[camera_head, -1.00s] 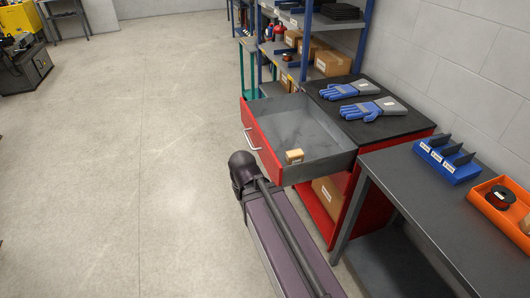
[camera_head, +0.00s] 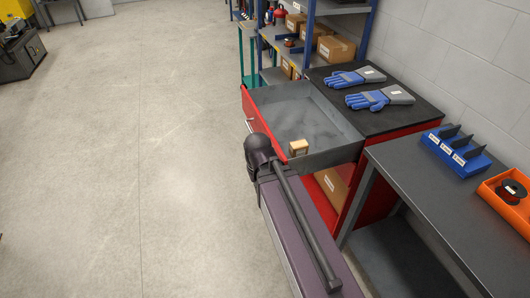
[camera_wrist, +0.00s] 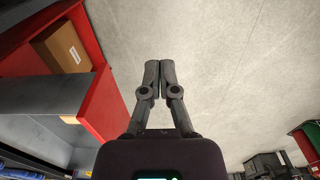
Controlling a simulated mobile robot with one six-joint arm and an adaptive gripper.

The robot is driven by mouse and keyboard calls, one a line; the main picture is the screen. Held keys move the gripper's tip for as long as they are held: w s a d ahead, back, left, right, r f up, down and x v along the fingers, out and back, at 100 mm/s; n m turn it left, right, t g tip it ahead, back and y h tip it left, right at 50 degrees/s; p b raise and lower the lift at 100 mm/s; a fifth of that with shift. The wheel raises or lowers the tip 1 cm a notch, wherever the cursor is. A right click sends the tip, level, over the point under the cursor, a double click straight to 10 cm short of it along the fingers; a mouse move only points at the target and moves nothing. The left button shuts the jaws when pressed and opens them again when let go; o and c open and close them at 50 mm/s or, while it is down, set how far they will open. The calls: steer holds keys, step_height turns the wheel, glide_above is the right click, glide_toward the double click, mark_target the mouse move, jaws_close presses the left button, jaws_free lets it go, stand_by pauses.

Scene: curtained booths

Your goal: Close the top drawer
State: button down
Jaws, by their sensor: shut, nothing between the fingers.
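The red cabinet's top drawer (camera_head: 325,128) stands pulled out to the left, with a grey interior and a red front (camera_head: 250,118). A small cardboard box (camera_head: 299,147) lies in its near front corner. My arm's dark wrist joint stands before the drawer front in the head view and hides part of it and its handle. In the wrist view my gripper (camera_wrist: 160,64) is shut and empty over the floor. The red drawer front (camera_wrist: 107,105) is just left of the fingers, with a visible gap. The fingers are hidden in the head view.
Two blue-grey gloves (camera_head: 380,98) lie on the cabinet's black top. A grey table (camera_head: 420,200) with a blue bin (camera_head: 455,148) and an orange bin (camera_head: 508,198) stands at the right. Shelving stands behind. The floor (camera_head: 130,150) at the left is clear.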

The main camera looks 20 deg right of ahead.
steer(key=w+f+n+h+b, duration=0.2)
steer(key=w+n+h+b, duration=0.5)
steer(key=w+n, duration=1.1)
steer(key=shift+w+a+f+h+b, duration=0.3)
steer(key=shift+w+h, duration=0.6)
steer(key=shift+w, duration=2.3)
steer(key=d+r+b+x, duration=0.2)
steer(key=b+x, duration=0.5)
steer(key=x, duration=0.5)
steer(key=shift+w+d+f, duration=0.15)
steer(key=shift+d, duration=0.1)
